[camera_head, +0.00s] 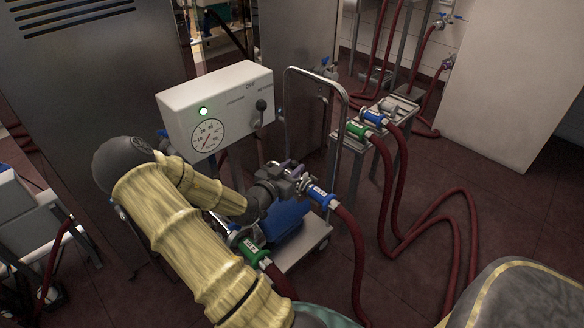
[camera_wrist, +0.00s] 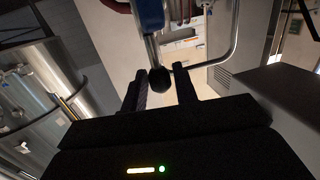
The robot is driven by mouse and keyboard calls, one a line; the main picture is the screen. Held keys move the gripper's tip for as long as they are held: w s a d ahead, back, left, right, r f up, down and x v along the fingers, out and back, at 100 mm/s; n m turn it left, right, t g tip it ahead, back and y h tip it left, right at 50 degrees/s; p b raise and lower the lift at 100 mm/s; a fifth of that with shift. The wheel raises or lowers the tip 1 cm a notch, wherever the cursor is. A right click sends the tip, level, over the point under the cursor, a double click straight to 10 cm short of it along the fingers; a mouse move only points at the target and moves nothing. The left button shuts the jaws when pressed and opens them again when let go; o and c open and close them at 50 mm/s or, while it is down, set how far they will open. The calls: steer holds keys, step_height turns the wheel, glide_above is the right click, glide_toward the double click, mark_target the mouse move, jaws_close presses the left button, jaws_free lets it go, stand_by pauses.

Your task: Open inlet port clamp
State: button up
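The inlet port with its metal clamp (camera_head: 286,178) is on the pump cart, and my gripper (camera_head: 290,185) is close against it, hiding part of it. A blue coupling (camera_head: 322,196) with a dark red hose sits at this port. In the wrist view a metal lever ends in a black ball knob (camera_wrist: 159,81). The two dark fingers of my gripper (camera_wrist: 163,90) stand apart, one on each side of the knob. I cannot tell whether they press on it. The clamp's jaws are too small to tell whether they are shut.
The pump's white control box (camera_head: 215,108), with gauge and green light, stands just behind my arm. A metal push handle (camera_head: 342,120) rises beside the port. A green coupling (camera_head: 253,250) is below my arm. Hoses (camera_head: 400,190) and a side table (camera_head: 377,128) are to the right.

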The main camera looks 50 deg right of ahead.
steer(key=shift+o, duration=0.9)
step_height(320, 180, up, 10)
steer(key=p, duration=0.3)
steer(key=shift+f, duration=0.1)
